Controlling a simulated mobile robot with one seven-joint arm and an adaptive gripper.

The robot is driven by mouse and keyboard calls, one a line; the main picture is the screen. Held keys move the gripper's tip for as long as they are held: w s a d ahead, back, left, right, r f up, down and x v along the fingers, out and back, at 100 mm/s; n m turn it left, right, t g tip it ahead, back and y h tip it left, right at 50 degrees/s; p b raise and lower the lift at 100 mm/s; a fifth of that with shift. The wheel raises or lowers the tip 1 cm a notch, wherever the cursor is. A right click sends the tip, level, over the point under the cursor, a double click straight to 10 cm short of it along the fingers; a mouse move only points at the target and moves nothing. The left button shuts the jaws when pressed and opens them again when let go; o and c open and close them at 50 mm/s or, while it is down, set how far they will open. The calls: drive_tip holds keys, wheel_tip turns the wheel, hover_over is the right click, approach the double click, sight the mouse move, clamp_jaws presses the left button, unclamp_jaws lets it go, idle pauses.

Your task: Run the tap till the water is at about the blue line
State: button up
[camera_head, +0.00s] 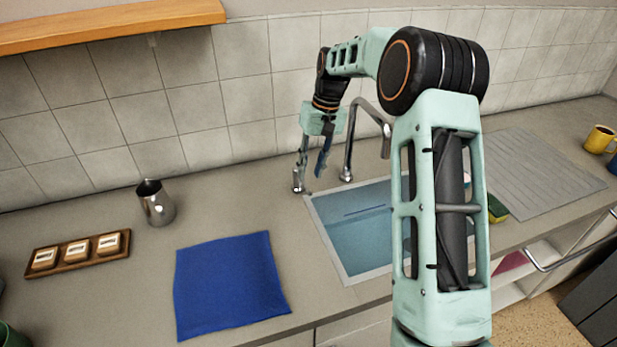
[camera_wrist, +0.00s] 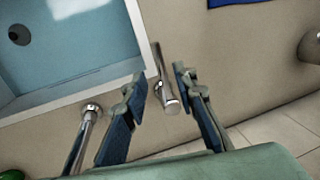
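The sink (camera_head: 312,212) has a pale blue basin, and a dark blue line (camera_head: 366,212) shows on its far inner wall. The wrist view shows the sink rim (camera_wrist: 70,95) and a dark drain (camera_wrist: 18,35). I cannot tell whether water stands in it. The curved metal tap spout (camera_head: 349,150) rises behind the sink; I see no stream, but my arm hides part of the basin. The tap's lever (camera_wrist: 163,75) stands left of the spout. My gripper (camera_head: 313,172) points down over it; in the wrist view its fingers (camera_wrist: 160,92) are apart, one either side of the lever.
A blue cloth (camera_head: 228,285) lies left of the sink. A metal jug (camera_head: 155,203) and a wooden tray (camera_head: 120,253) with three small blocks stand farther left. A sponge (camera_head: 497,209), a ridged draining area (camera_head: 540,170) and a yellow mug (camera_head: 599,139) are on the right. A wooden shelf (camera_head: 110,25) hangs above.

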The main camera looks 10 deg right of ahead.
wheel_tip(320, 180, up, 8)
drive_tip(key=d, duration=0.1)
drive_tip(key=shift+w+d, duration=0.15)
drive_tip(key=shift+d, duration=0.1)
